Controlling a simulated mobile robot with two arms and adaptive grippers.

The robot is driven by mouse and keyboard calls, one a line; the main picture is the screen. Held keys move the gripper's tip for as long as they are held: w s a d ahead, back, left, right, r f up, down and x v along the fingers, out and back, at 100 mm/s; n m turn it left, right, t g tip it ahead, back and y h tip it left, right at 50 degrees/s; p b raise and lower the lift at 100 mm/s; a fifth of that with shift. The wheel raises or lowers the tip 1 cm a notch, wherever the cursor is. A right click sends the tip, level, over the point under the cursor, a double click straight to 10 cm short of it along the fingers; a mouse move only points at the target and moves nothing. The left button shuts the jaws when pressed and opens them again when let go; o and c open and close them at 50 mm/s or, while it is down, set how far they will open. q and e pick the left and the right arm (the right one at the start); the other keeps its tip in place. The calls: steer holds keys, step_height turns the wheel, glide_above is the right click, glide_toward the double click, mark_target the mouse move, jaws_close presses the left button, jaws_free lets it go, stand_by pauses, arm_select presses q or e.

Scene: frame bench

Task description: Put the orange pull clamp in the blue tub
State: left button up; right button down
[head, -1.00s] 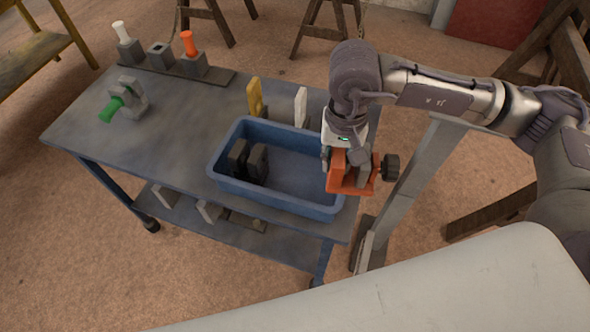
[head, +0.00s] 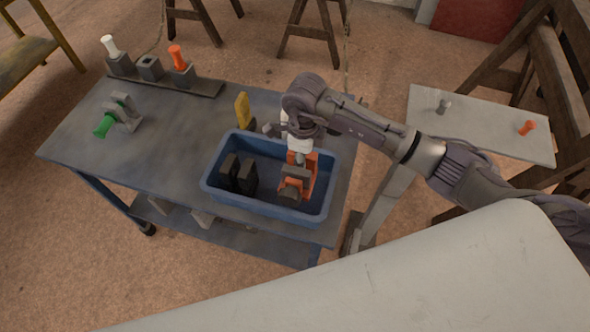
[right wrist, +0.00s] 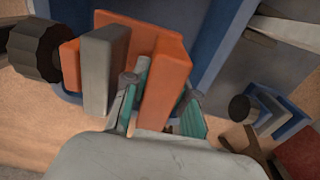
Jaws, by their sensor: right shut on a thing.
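An orange clamp (head: 306,185) with grey jaws is held by my right gripper (head: 299,153). It is over or inside the right half of the blue tub (head: 262,207); I cannot tell whether it touches the floor. The right wrist view shows the teal fingers of my right gripper (right wrist: 163,103) shut on an orange plate of the clamp (right wrist: 167,85), with a dark knob at its left end. My left gripper is not in view.
Two dark blocks (head: 238,174) stand in the left half of the tub. A yellow piece (head: 242,110) stands behind it. A green-handled clamp (head: 117,115) and a rack with white and orange handles (head: 180,75) are at the left. A side table (head: 480,125) stands at the right.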

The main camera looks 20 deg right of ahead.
steer(key=shift+a+f, duration=0.1)
steer(key=shift+f, duration=0.7)
step_height(320, 180, down, 3)
steer(key=shift+p, duration=0.5)
steer(key=shift+f, duration=0.4)
steer(key=shift+f, duration=0.1)
steer(key=c, duration=0.9)
jaws_free()
